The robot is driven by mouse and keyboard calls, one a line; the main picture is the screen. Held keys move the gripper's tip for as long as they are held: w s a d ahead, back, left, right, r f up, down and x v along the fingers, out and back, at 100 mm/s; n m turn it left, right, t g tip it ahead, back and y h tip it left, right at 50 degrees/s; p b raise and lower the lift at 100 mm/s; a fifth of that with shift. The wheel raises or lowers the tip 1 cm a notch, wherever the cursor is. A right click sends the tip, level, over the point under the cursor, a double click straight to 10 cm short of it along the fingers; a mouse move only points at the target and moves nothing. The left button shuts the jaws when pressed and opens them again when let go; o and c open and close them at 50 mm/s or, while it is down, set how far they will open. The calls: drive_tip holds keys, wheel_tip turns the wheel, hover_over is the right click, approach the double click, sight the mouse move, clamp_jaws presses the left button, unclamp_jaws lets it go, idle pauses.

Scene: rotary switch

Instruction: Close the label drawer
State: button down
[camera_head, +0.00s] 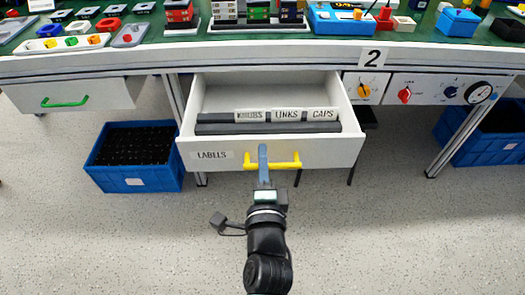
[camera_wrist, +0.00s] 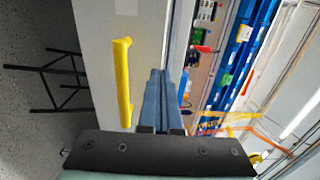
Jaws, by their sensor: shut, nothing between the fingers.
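The label drawer (camera_head: 320,152) is pulled out from under the workbench in the head view, its front marked LABELS. Inside it lie dark strips with tags reading KNOBS, LINKS and CAPS. A yellow handle (camera_head: 287,163) is on its front; it also shows in the wrist view (camera_wrist: 123,85). My gripper (camera_head: 263,150) is shut with nothing in its fingers. Its blue fingers are in front of the drawer front by the handle, and in the wrist view (camera_wrist: 162,78) they lie to the right of the handle. I cannot tell whether they touch the drawer front.
Left of it is a shut drawer with a green handle (camera_head: 65,102). To the right is a panel with knobs and a dial (camera_head: 440,90). Blue crates (camera_head: 133,181) stand on the floor at both sides. The green benchtop (camera_head: 225,45) above carries several parts. The floor in front is clear.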

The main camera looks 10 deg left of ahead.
drive_tip(key=shift+x, duration=0.85)
